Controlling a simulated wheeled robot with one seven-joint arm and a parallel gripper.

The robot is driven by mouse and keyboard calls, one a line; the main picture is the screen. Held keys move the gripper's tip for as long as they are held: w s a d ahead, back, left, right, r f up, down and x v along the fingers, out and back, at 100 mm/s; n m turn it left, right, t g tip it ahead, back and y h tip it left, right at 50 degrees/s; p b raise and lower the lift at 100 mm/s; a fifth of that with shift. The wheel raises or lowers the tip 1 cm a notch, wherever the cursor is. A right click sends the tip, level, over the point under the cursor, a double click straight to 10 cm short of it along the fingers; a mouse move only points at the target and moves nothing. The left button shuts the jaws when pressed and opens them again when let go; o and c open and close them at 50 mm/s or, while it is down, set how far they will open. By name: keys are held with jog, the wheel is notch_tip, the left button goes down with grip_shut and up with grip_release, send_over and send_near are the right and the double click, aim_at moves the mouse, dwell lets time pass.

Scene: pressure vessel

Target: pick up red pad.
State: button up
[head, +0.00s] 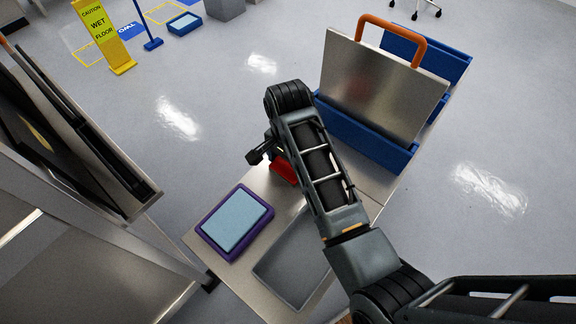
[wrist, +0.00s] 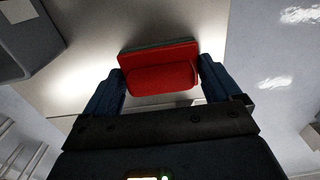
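The red pad (wrist: 158,80) lies between the two fingers of my gripper (wrist: 162,80) in the wrist view, with a grey edge along its far side. The fingers meet its left and right ends, and my gripper looks shut on it. In the head view the red pad (head: 283,171) shows partly below my gripper, over the metal table; my arm hides the rest. I cannot tell whether the pad touches the table top.
The metal table (head: 240,277) bears a purple tray with a light blue pad (head: 238,220) and an empty grey recess (head: 294,262). A blue holder with an upright metal plate (head: 378,86) and orange handle stands behind. A dark panelled structure (head: 75,130) is at left.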

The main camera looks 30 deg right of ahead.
jog(key=c, duration=0.6)
jog(key=shift+o, duration=0.2)
jog(key=shift+r, duration=0.6)
notch_tip(320, 180, up, 2)
jog(key=shift+r, duration=0.25)
jog(key=s+d+r+p, duration=0.3)
jog(key=d+r, duration=0.4)
jog(key=d, duration=0.4)
jog(key=shift+s+r, duration=0.15)
jog(key=shift+s, duration=0.2)
